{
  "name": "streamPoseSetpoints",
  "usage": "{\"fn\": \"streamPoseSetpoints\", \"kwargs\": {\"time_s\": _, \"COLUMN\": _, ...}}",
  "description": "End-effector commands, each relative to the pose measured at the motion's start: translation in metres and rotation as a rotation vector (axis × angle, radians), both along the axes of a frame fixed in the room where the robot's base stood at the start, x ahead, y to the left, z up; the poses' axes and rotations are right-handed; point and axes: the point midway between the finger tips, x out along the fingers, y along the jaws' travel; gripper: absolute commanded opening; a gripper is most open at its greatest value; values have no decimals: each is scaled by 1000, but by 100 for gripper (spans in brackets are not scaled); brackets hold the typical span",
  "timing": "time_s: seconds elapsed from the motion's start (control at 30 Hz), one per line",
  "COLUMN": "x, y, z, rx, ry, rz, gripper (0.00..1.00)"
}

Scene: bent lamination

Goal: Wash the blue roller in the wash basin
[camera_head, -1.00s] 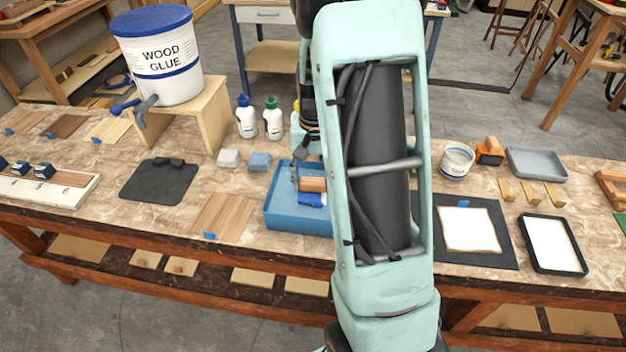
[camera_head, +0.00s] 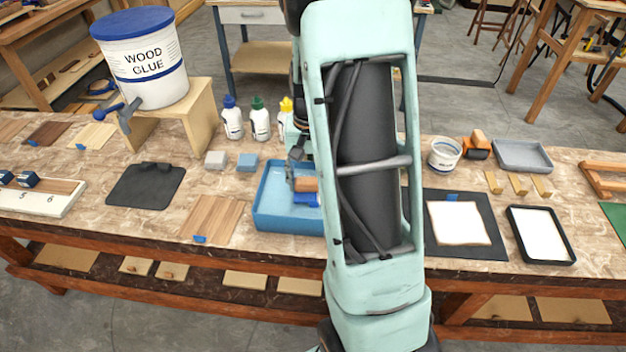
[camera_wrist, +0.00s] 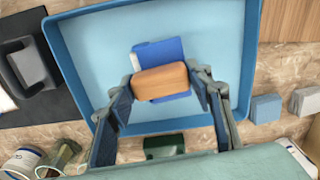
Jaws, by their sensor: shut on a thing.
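The wash basin (camera_head: 262,213) is a blue tray on the workbench, partly hidden behind my arm in the head view. In the wrist view the basin's rim (camera_wrist: 62,62) surrounds the roller. The blue roller (camera_head: 308,199) has an orange-brown block-like handle, and its blue part (camera_wrist: 160,50) shows in the wrist view. My gripper (camera_wrist: 162,80) is shut on the handle, with one finger on each side. The roller is over or inside the basin. I cannot tell whether it touches the floor of the basin.
Grey and blue blocks (camera_head: 247,161) and a striped wood board (camera_head: 210,219) lie left of the basin. Glue bottles (camera_head: 260,120) stand behind it. A black mat (camera_head: 483,246) with a white sheet, a tub (camera_head: 444,154) and an orange roller (camera_head: 477,145) are to the right.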

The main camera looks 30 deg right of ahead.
Motion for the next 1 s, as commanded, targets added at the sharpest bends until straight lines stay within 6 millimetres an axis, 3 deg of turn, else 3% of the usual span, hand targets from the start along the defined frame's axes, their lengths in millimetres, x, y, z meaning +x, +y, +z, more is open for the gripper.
{"fn": "streamPoseSetpoints", "kwargs": {"time_s": 0.5, "x": 25, "y": 37, "z": 0, "rx": 0, "ry": 0, "rz": 2, "gripper": 25}}
{"fn": "streamPoseSetpoints", "kwargs": {"time_s": 1.0, "x": 22, "y": 32, "z": 0, "rx": 0, "ry": -1, "rz": -2, "gripper": 25}}
